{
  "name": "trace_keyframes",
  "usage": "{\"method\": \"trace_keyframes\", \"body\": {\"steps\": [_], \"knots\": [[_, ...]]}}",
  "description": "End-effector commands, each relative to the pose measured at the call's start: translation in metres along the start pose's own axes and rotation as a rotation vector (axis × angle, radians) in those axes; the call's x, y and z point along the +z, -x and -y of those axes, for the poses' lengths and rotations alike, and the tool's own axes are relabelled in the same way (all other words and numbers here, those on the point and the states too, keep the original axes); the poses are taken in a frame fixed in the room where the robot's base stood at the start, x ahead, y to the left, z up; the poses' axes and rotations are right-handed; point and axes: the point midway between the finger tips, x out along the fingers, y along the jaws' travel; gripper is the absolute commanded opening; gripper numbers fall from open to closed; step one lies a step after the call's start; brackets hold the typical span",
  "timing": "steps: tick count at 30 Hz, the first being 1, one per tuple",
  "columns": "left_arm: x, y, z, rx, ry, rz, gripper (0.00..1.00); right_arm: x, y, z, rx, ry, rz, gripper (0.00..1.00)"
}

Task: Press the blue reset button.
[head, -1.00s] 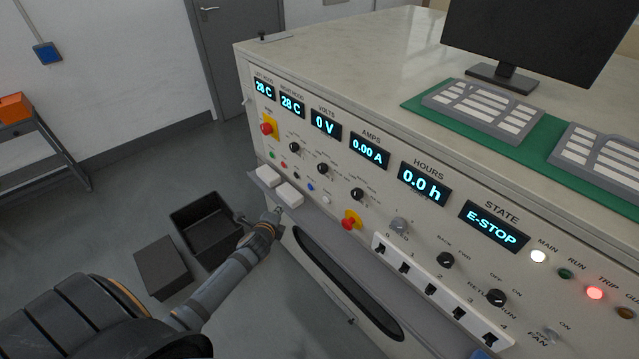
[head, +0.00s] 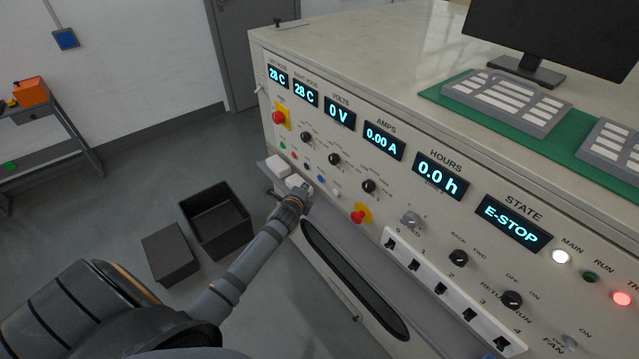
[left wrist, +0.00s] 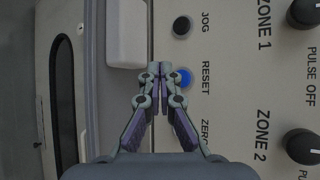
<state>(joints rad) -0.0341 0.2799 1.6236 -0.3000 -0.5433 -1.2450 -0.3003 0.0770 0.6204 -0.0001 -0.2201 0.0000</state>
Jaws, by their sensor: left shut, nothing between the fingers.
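The blue reset button (head: 320,178) is on the front panel of the console, in a row of small buttons. In the left wrist view the blue button (left wrist: 184,78) has the label RESET beside it, between the JOG and ZERO buttons. My left gripper (left wrist: 160,66) is shut and empty, with its fingertips just left of the blue button in that view, partly covering its edge. I cannot tell whether they touch the panel. In the head view my left gripper (head: 303,191) is near the panel, just left of and below the button. My right gripper is not in view.
A narrow ledge with white blocks (head: 279,166) sticks out below the buttons. Red emergency knobs (head: 359,215) and black dials (head: 369,186) are close by. A white switch strip (head: 448,285) lies to the right. Dark bins (head: 215,217) stand on the floor.

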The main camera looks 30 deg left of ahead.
Motion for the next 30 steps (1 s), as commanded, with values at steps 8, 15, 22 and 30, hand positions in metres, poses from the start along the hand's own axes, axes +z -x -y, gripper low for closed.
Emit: {"method": "trace_keyframes", "body": {"steps": [8,15,22,30], "knots": [[-0.012,-0.017,0.012,0.0,0.002,0.001,0.0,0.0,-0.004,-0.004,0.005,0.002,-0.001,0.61],[-0.013,-0.019,0.013,0.001,0.0,0.001,0.0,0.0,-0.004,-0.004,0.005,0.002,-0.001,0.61],[-0.013,-0.019,0.013,0.001,0.0,0.001,0.0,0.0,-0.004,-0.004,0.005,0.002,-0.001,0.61],[-0.013,-0.018,0.013,0.001,0.0,0.001,0.0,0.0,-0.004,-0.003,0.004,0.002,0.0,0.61]]}}
